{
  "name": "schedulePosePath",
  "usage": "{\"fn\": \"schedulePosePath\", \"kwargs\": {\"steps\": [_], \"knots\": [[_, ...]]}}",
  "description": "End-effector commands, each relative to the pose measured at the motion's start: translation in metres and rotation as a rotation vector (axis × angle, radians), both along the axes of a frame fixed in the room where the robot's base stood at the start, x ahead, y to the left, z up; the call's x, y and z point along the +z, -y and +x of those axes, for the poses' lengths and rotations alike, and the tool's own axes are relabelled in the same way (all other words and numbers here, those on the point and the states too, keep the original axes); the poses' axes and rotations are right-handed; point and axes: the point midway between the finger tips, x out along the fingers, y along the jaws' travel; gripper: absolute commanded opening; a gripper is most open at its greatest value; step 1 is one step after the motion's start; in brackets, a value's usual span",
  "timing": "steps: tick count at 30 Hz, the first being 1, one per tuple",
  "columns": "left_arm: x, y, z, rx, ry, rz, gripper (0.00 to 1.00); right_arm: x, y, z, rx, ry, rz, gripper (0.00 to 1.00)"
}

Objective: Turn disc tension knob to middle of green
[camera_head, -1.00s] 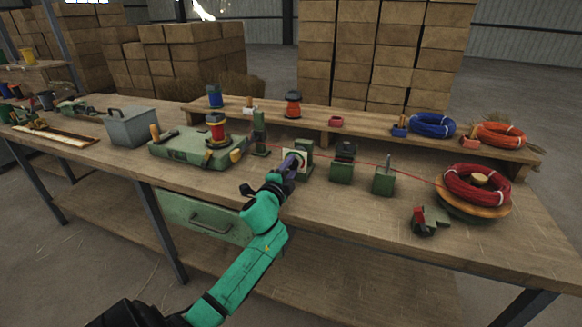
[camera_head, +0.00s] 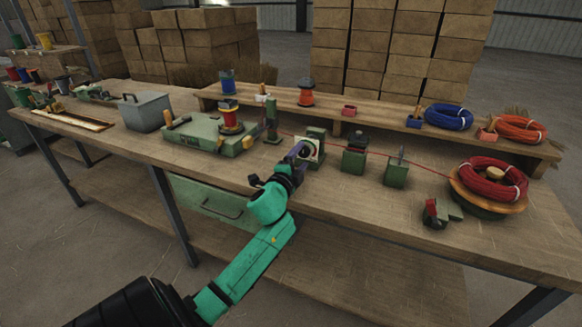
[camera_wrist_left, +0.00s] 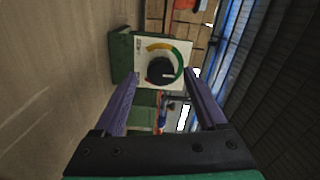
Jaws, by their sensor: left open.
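The disc tension knob (camera_wrist_left: 161,70) is a round black knob on a white dial plate (camera_wrist_left: 150,48), with yellow, green and red parts in an arc around it. A small pale mark shows on the knob; I cannot tell exactly which colour it points to. The plate is on a green block; in the head view the dial plate (camera_head: 312,150) is partly behind my left gripper (camera_head: 298,153). In the wrist view my left gripper (camera_wrist_left: 162,76) is open, its purple fingers on either side of the knob's lower part, with nothing clearly held. Contact cannot be told. My right gripper is out of view.
Green blocks (camera_head: 355,160) stand right of the dial, with a red wire passing along them to a red coil (camera_head: 492,178) on a turntable. A green case (camera_head: 205,135) lies to the left. A raised shelf (camera_head: 385,125) runs behind. The bench front is clear.

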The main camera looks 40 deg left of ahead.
Motion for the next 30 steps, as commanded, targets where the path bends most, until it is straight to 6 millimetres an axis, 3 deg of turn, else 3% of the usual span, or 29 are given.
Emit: {"fn": "schedulePosePath", "kwargs": {"steps": [9, 15, 30], "knots": [[-0.003, 0.029, -0.083, 0.001, -0.005, -0.004, 0.74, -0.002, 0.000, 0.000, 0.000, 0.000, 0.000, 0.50], [-0.002, 0.041, -0.119, 0.001, -0.002, -0.003, 0.74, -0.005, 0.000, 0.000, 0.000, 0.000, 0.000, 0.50], [0.000, 0.043, -0.124, 0.001, -0.001, 0.000, 0.74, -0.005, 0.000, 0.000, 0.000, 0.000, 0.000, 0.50]]}}
